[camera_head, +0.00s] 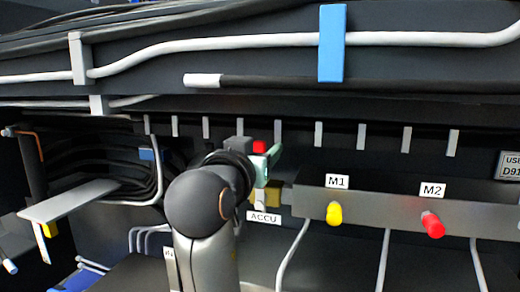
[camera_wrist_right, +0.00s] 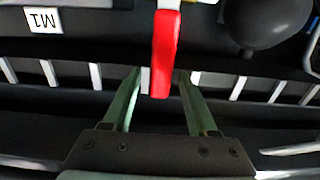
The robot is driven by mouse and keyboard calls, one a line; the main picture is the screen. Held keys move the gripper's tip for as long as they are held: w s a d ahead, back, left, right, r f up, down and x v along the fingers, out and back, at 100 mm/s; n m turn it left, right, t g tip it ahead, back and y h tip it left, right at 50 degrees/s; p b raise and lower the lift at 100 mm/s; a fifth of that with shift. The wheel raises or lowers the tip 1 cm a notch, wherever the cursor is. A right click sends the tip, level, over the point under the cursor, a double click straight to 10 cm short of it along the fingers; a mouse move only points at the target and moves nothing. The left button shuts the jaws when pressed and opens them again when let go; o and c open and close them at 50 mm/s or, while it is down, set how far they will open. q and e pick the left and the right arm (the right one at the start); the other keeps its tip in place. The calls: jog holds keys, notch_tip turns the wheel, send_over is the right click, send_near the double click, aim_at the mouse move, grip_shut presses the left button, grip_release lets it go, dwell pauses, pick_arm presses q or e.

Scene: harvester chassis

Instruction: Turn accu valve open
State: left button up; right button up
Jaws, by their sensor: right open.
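The accu valve's red handle (camera_wrist_right: 165,55) hangs down from the top in the right wrist view, with its free end between my two fingertips in the picture. In the head view only a small red part of the handle (camera_head: 260,147) shows above my right gripper (camera_head: 272,163). A brass-yellow valve body (camera_head: 270,194) shows partly behind the gripper, above the ACCU label (camera_head: 264,217). My right gripper's green fingers (camera_wrist_right: 159,75) are open, one on each side of the handle. I cannot tell whether either finger touches it. My left gripper is out of view.
Right of the valve, a grey rail carries a yellow knob (camera_head: 334,213) under M1 and a red knob (camera_head: 433,224) under M2. In the wrist view a dark round body (camera_wrist_right: 265,22) sits right of the handle. Cables and a blue clamp (camera_head: 332,43) run above.

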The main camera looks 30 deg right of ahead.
grip_shut()
dwell(1.3)
